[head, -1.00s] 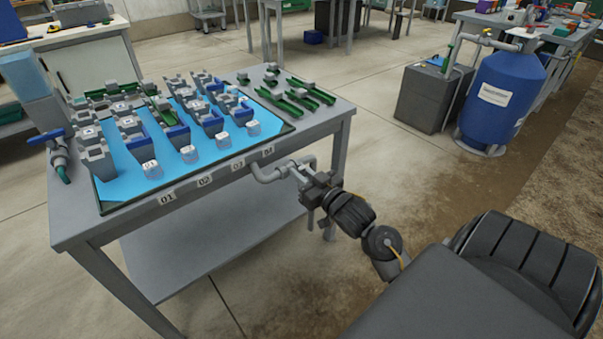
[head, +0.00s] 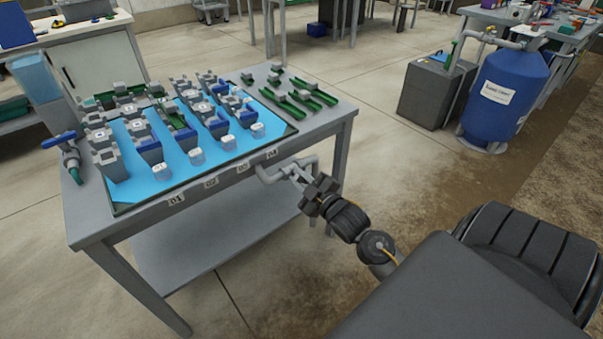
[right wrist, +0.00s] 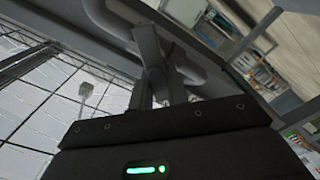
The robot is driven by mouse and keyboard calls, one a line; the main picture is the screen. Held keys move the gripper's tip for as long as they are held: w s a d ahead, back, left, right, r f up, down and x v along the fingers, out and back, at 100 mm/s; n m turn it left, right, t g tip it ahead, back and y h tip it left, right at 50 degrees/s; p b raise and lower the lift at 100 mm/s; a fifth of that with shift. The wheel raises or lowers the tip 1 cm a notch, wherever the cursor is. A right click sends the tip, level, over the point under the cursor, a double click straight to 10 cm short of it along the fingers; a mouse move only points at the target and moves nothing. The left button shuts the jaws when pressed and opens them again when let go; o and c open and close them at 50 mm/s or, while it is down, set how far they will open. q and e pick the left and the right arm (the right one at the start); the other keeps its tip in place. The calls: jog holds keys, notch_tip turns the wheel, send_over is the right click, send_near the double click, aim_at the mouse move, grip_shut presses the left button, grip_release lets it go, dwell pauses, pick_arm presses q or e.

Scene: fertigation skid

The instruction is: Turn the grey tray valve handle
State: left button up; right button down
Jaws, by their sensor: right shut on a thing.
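The grey tray valve is on a grey pipe (head: 266,176) at the front right edge of the table, below the tray. My right gripper (head: 302,176) is at this valve and shut on its grey handle. In the right wrist view the handle (right wrist: 147,42) runs up from between the fingers of my right gripper (right wrist: 158,88), in front of the curved pipe (right wrist: 192,30). The fingers hide the handle's near end. My left gripper is not in view.
The table (head: 325,120) holds a tray of blue liquid (head: 160,190) with grey and blue pots. A blue-handled valve (head: 62,143) is at its left edge. A blue tank (head: 500,95) stands on the floor at back right.

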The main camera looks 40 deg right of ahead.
jog(key=n, duration=0.1)
jog(key=n+p, duration=0.1)
jog(key=n, duration=0.1)
jog(key=n+p, duration=0.1)
jog(key=shift+a+f+n, duration=0.2)
jog(key=shift+a+n, duration=0.05)
jog(key=shift+n, duration=0.05)
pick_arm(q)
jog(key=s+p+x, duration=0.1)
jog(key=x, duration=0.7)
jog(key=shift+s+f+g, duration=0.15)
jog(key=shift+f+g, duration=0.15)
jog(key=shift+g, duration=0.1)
pick_arm(e)
jog(key=shift+a+f+n, duration=0.1)
jog(key=shift+f+n, duration=0.15)
jog(key=shift+n, duration=0.8)
jog(key=shift+f+n, duration=0.2)
jog(key=shift+n, duration=0.85)
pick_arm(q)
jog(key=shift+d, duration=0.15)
pick_arm(e)
jog(key=c, duration=1.4)
grip_release()
jog(key=shift+o, duration=0.2)
jog(key=shift+s, duration=0.1)
